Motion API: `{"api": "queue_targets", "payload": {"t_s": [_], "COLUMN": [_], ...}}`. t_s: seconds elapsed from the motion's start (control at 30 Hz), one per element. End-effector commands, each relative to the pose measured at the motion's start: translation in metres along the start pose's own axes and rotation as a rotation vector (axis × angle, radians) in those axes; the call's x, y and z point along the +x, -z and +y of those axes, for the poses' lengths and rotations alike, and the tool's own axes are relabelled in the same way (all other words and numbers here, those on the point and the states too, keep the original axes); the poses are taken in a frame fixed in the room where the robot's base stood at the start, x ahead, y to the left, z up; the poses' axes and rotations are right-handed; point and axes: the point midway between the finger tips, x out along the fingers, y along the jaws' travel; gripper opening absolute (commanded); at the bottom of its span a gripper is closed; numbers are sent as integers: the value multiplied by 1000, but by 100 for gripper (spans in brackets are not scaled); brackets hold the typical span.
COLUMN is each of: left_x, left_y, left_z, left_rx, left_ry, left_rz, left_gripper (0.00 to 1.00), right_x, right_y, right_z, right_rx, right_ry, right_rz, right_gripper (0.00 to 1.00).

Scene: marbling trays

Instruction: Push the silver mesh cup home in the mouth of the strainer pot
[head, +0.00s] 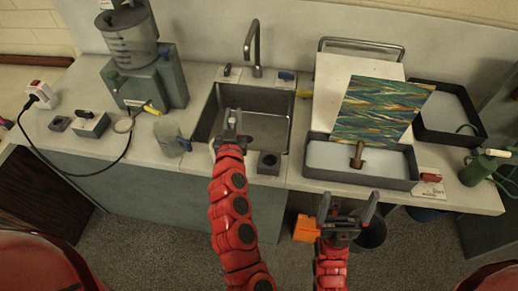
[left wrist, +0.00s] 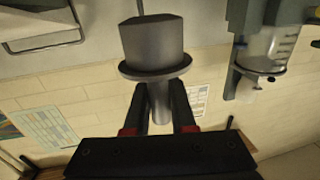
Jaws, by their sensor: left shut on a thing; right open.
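My left gripper (head: 232,114) is over the front part of the sink, left of a small dark grey pot with a round dark mouth (head: 268,162). This looks like the strainer pot, standing on the counter's front edge. In the left wrist view the left gripper (left wrist: 160,98) is shut on the stem of a grey metal cup with a wide rim, the silver mesh cup (left wrist: 154,42). The cup is clear of the pot. My right gripper (head: 348,206) is open and empty in front of the counter.
A sink (head: 262,98) with a tap (head: 254,48) lies behind. A clear beaker (head: 172,140) stands left of the sink. A dark tray (head: 318,178) with a patterned sheet (head: 380,108) is at right. A grey dispenser (head: 150,80) stands at back left.

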Motion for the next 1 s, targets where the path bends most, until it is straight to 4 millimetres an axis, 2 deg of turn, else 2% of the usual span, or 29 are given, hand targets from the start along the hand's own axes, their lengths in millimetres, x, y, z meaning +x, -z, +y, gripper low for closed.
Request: {"api": "queue_targets", "payload": {"t_s": [0.03, 0.1, 0.27, 0.73, 1.0], "left_x": [10, 18, 27, 28, 27], "left_y": [7, 12, 17, 17, -3], "left_z": [-17, -33, -52, -53, -52], "left_rx": [2, 3, 0, 0, 0], "left_ry": [11, 17, 23, 20, 20], "left_rz": [3, 1, -1, -3, -5], "left_gripper": [0, 0, 0, 0, 0], "right_x": [1, 1, 1, 2, -14], "right_y": [0, 0, 0, 0, -2], "right_z": [0, 0, 0, 0, -1], "right_rx": [0, 0, 0, 0, 0], "right_ry": [0, 0, 0, 0, 0], "right_rz": [0, 0, 0, 0, 0], "right_gripper": [100, 100, 100, 100, 100]}}
